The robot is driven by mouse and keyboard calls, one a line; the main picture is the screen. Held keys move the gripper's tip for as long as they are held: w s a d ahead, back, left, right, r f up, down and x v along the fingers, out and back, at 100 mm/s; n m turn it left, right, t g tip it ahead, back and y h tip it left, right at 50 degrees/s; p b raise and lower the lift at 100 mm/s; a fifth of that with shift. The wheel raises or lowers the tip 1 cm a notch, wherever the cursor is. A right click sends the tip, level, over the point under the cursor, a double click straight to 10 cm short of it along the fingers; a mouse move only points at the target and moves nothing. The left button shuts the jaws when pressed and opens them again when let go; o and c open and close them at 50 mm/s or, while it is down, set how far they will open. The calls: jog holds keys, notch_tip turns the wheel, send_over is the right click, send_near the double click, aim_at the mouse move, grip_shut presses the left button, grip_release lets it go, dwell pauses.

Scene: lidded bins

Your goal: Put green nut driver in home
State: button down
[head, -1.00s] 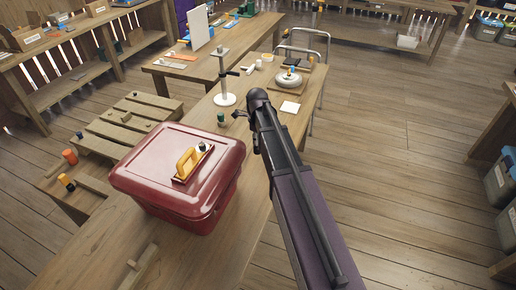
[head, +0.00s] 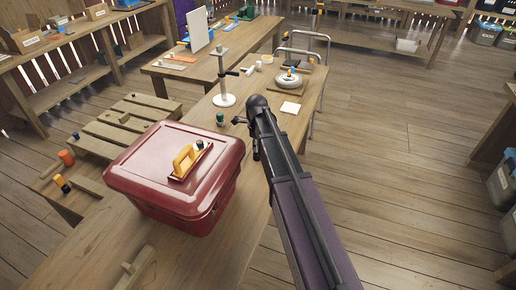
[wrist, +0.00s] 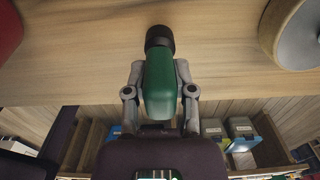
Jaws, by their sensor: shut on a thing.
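The green nut driver (wrist: 160,88) shows in the wrist view as a green body with a black end pointing away from my gripper. My gripper (wrist: 161,78) is shut on its green body, one finger on each side. In the head view a small green piece (head: 220,119) with a dark end is at the tip of my gripper (head: 236,121), over the wooden table. I cannot tell whether it touches the table.
A white stand (head: 224,99) is just beyond the green piece. A white square (head: 290,108) and a round grey-white disc (head: 288,80) are farther along the table.

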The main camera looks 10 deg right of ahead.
jog(key=shift+f, duration=0.15)
jog(key=shift+c, duration=2.2)
grip_release()
notch_tip(320, 180, up, 12)
jog(key=p, duration=1.2)
jog(key=shift+r, duration=0.2)
jog(key=shift+s, duration=0.15)
